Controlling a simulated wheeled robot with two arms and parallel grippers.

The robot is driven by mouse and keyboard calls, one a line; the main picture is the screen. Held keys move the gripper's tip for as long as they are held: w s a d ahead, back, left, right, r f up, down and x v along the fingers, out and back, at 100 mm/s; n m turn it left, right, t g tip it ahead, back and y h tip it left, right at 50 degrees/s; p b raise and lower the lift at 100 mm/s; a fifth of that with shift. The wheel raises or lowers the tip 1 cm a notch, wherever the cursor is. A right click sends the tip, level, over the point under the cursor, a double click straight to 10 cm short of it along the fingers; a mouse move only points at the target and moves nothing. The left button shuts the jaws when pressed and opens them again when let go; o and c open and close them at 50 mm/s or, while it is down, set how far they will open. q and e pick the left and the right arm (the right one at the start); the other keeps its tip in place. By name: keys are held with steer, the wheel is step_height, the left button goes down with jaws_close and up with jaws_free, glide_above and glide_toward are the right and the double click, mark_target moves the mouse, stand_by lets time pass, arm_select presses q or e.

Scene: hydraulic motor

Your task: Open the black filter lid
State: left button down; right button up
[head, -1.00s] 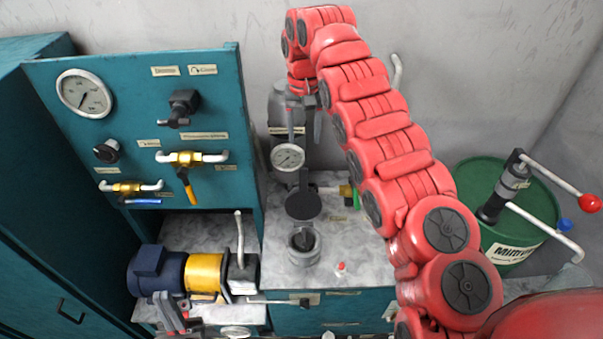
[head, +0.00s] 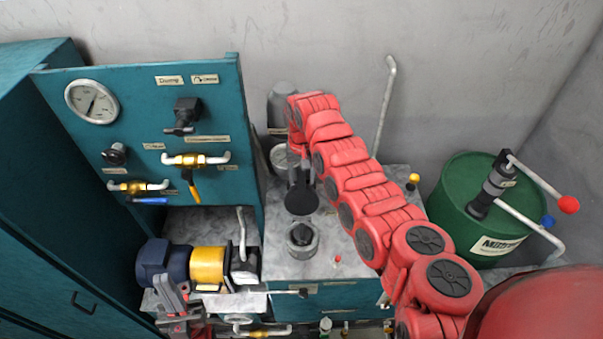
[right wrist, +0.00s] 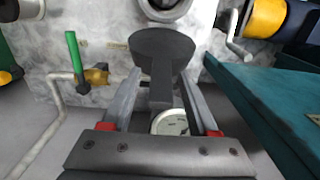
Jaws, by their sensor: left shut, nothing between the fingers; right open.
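The black filter lid (head: 301,199) appears swung up off the grey filter housing (head: 302,243), whose round mouth is uncovered in front of it. In the right wrist view the lid (right wrist: 162,46) is a black disc with a flat black arm running between the fingers. My right gripper (head: 301,165) is just behind the disc. Its fingers (right wrist: 160,85) are open on either side of the lid's arm, and I cannot tell whether they touch it. My left gripper (head: 176,302) is shut and empty, low at the left in front of the motor.
A blue and yellow motor unit (head: 190,265) sits left of the housing. A teal gauge panel (head: 140,140) rises at the left. A green drum (head: 470,215) with a hand pump stands at the right. A pressure gauge (right wrist: 170,123) lies below the lid's arm.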

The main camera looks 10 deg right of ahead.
steer(key=shift+f, duration=0.55)
jaws_close()
stand_by(1.1)
